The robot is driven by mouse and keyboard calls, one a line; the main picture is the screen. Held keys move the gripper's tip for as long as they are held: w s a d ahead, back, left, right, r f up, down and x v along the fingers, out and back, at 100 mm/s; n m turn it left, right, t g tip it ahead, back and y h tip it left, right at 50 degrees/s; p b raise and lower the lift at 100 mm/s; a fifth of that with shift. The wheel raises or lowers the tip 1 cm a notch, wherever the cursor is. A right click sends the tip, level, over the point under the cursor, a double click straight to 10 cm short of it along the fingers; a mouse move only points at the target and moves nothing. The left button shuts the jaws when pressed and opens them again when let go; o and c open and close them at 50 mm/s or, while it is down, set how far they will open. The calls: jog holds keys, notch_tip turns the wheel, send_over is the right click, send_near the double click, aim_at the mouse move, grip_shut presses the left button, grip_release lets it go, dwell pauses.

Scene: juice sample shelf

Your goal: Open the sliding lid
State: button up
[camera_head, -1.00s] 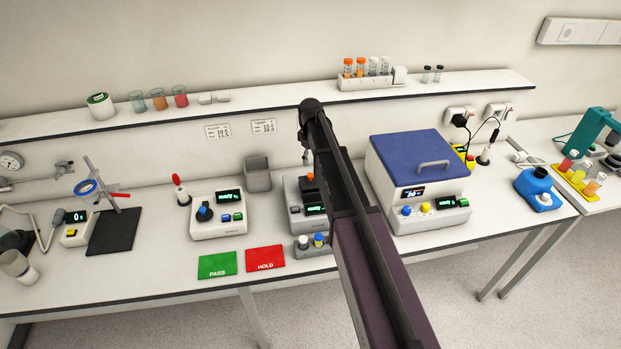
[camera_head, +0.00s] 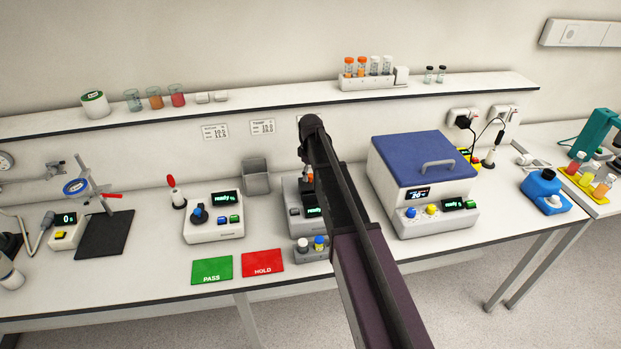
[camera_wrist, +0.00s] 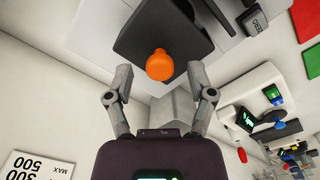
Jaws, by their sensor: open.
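The device with the sliding lid (camera_head: 292,190) is a light grey box with a green display, partly hidden behind my arm in the head view. Its dark lid (camera_wrist: 145,28) carries an orange knob (camera_wrist: 160,66), which shows near the top middle of the wrist view. The lid looks closed, though I cannot tell for certain. My gripper (camera_wrist: 158,80) is open, with one finger on each side of the knob in the picture. No contact with the knob shows, and the remaining distance is unclear. In the head view the fingers are mostly hidden behind my arm.
A grey bin (camera_head: 256,178) stands behind the device. A small rack with capped vials (camera_head: 312,252) sits at its front. A blue-lidded machine (camera_head: 420,180) is close on the right. Green PASS (camera_head: 212,270) and red HOLD (camera_head: 262,263) mats lie to the front left.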

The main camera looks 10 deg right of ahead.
jog(key=shift+f, duration=0.15)
grip_shut()
jog(key=shift+w, duration=3.35)
jog(key=shift+s, duration=0.1)
grip_release()
jog(key=shift+s, duration=0.1)
